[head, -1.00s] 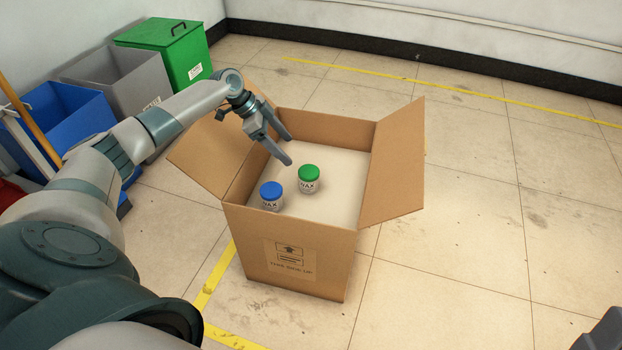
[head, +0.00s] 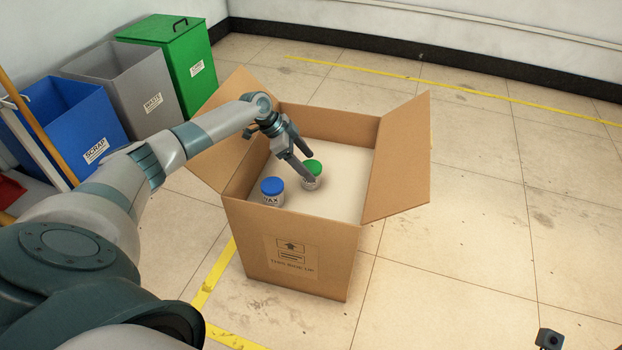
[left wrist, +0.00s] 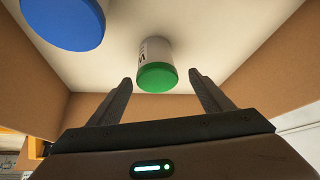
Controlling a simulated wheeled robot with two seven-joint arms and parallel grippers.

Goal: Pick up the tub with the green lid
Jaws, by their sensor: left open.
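The tub with the green lid (head: 313,168) stands upright on the pale surface inside the cardboard box (head: 290,240). A tub with a blue lid (head: 272,187) stands beside it, to the left and nearer. My left gripper (head: 310,166) is open, with its fingers reaching down at the green-lidded tub; one finger covers part of it in the head view. In the left wrist view, the green-lidded tub (left wrist: 156,68) lies ahead, between the lines of the open fingers (left wrist: 160,82). I see no contact. The blue lid (left wrist: 66,20) is at the upper left there.
The box's flaps stand open, one (head: 398,160) sloping out at the right. Blue (head: 75,122), grey (head: 130,88) and green (head: 178,60) bins stand at the left. A small dark part (head: 550,339) shows at the lower right edge.

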